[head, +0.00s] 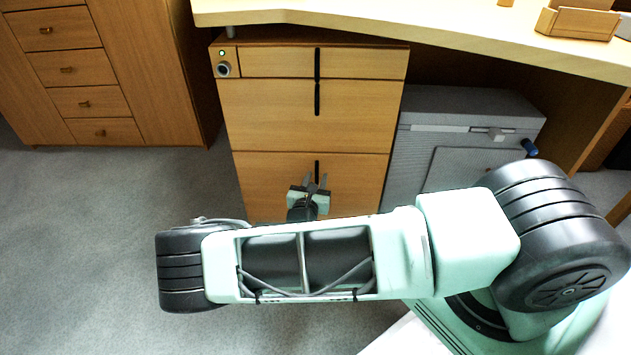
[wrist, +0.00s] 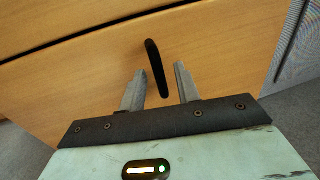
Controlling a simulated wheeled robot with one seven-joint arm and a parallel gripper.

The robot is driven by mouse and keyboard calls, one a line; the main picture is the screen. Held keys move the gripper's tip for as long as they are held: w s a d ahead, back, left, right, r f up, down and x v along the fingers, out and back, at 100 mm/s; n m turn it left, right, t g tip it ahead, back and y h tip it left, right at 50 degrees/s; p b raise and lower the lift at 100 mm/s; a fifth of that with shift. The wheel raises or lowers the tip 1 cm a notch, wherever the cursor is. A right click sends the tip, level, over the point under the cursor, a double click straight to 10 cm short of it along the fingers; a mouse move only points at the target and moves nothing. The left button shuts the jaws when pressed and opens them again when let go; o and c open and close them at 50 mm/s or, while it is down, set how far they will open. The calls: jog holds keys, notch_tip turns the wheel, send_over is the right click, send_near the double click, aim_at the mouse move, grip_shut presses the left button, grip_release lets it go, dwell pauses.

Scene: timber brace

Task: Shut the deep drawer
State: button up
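The wooden drawer unit (head: 309,42) stands under the desk with three stacked fronts. The lowest front (head: 262,178) has a dark vertical handle (head: 317,168), and in the head view it looks about flush with the front above. My gripper (head: 314,183) is before this lowest front. In the wrist view my gripper (wrist: 159,82) is open, its two grey fingers apart, with the black handle (wrist: 156,68) between and just beyond them. I see no clear contact with the handle. My arm hides the bottom of the unit in the head view.
A grey cabinet (head: 465,110) stands close to the right of the drawer unit. The desk top (head: 420,27) overhangs both. A wooden cabinet with small drawers (head: 70,68) is at the left. Grey carpet (head: 90,220) is clear at the left.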

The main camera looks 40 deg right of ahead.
jog(key=p+v, duration=0.5)
jog(key=v, duration=1.2)
jog(key=shift+s+p, duration=0.2)
jog(key=shift+p, duration=0.1)
jog(key=shift+a, duration=0.1)
